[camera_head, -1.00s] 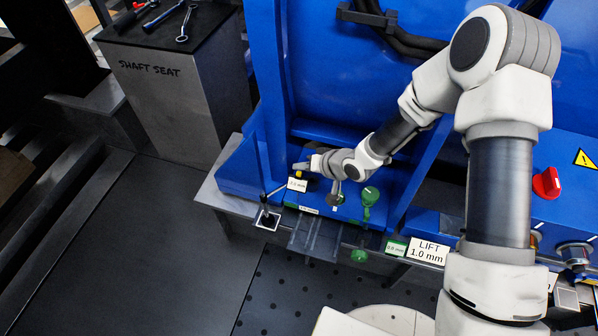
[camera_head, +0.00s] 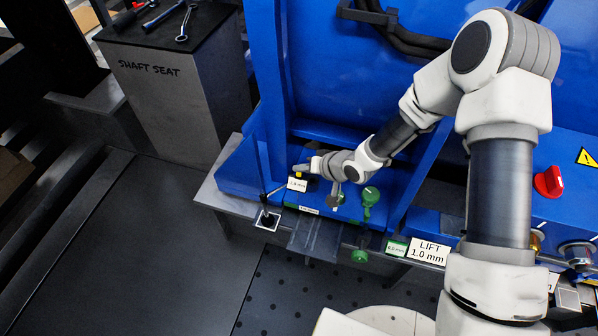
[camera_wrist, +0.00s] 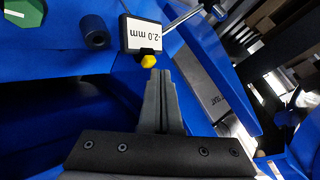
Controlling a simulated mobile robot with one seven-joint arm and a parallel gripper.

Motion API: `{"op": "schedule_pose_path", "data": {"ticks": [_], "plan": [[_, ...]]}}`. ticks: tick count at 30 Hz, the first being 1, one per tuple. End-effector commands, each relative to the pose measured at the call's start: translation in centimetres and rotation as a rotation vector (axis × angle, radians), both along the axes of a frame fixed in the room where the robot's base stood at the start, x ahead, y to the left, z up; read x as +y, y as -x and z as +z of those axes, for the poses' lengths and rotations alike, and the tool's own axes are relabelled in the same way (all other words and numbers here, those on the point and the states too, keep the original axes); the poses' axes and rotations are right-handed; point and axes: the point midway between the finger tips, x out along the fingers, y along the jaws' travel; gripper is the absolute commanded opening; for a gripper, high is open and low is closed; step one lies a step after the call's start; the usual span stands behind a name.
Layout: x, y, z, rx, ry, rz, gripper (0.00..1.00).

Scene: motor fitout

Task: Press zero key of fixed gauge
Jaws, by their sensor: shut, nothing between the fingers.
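The fixed gauge (camera_wrist: 141,33) shows in the wrist view as a black-framed display that appears to read -2.0 mm, turned upside down. Its yellow zero key (camera_wrist: 149,61) sticks out at the display's near edge. My gripper (camera_wrist: 159,73) is shut and empty. Its fingertips are right by the yellow key, slightly to its right in the picture; I cannot tell whether they touch it. In the head view the gauge's display (camera_head: 297,185) sits on the blue frame's ledge, with my gripper (camera_head: 302,168) just above it.
A thin lever (camera_head: 273,190) with a black base stands left of the gauge. Green knobs (camera_head: 370,196) are to its right. A LIFT 1.0 mm sign (camera_head: 428,251) and a red knob (camera_head: 547,182) are farther right. A shaft seat stand (camera_head: 175,95) holds tools at upper left.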

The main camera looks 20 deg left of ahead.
Motion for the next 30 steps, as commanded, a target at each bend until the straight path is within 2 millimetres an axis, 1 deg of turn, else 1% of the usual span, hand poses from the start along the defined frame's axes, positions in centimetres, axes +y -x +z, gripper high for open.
{"op": "schedule_pose_path", "data": {"ticks": [21, 30], "plan": [[-0.01, 0.0, -0.88, 0.0, 0.0, 0.0, 0.0], [-0.02, 0.02, -0.8, 0.0, 0.001, 0.0, 0.0]]}}
